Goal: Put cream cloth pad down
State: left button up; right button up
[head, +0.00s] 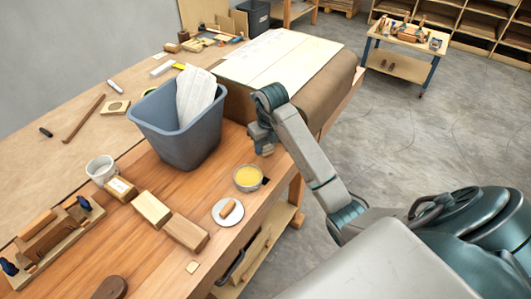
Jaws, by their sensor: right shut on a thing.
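My right gripper (264,145) is low over the workbench, beside the blue-grey bin and above the dish of yellow stuff. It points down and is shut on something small. That thing is mostly hidden by the fingers; I take it to be the cream cloth pad, but its shape and colour cannot be made out. A small cream square (192,267) lies on the bench near the front edge; I cannot tell whether it is cloth. My left gripper is not in view.
The bin (180,132) holds a white sheet-like thing (195,97). The yellow dish (248,177), a white saucer (227,212), wooden blocks (153,209) and a mug (101,168) stand on the bench. A large covered form (285,60) is behind my gripper.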

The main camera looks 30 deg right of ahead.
aim_at(266, 152)
notch_tip(266, 152, down, 3)
jog(key=shift+p, duration=0.8)
jog(key=shift+f, duration=0.2)
jog(key=shift+f, duration=0.1)
jog(key=o, duration=1.3)
